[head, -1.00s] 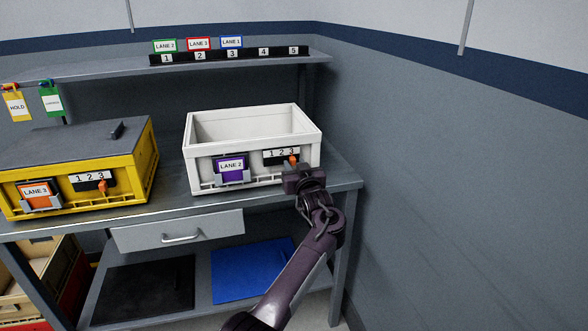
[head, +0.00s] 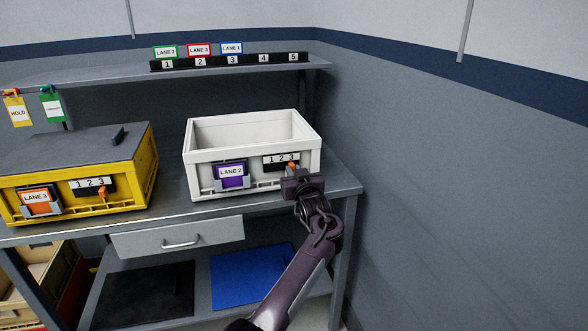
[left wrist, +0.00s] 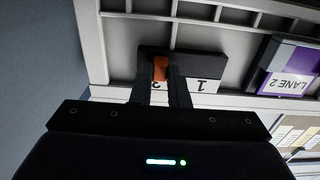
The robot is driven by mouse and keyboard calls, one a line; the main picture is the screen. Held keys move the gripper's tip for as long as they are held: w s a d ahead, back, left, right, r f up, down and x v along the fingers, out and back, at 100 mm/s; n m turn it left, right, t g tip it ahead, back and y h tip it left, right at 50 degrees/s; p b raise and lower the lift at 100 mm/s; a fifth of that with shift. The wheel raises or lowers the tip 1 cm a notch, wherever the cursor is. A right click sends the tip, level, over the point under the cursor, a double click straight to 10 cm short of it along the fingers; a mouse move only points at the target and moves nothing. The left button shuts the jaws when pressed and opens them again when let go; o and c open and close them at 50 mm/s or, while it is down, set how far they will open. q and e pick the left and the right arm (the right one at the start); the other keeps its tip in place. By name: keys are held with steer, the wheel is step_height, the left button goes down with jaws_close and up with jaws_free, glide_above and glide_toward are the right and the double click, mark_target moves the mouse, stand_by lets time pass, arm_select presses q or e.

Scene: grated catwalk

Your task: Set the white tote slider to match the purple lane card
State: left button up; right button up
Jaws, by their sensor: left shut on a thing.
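The white tote (head: 200,150) stands on the bench, its front facing me. A purple card (head: 231,171) reading LANE 2 sits in a holder on its front left. To its right is a 1 2 3 number strip (head: 281,158) over a dark slot. The orange slider (head: 291,166) stands under the 3. My left gripper (head: 297,176) is at the slot; in the left wrist view its fingers (left wrist: 161,80) are shut on the slider (left wrist: 160,68). The fingers partly hide the strip there. My right gripper is out of view.
A yellow tote (head: 140,175) with a LANE 3 card stands on the left of the bench (head: 170,208). A shelf (head: 110,72) with lane cards runs behind. A wall (head: 450,200) closes off the right side. A drawer (head: 180,238) is below.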

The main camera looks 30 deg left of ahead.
arm_select(q)
steer(key=shift+s+a+p, duration=0.35)
steer(key=shift+s, duration=0.05)
steer(key=shift+s+a+p, duration=0.55)
steer(key=shift+s+p, duration=0.1)
steer(key=shift+f, duration=0.1)
stand_by(0.5)
steer(key=o, duration=0.6)
steer(key=shift+c, duration=0.2)
steer(key=shift+d, duration=0.1)
steer(key=p+v, duration=0.5)
steer(key=v, duration=0.2)
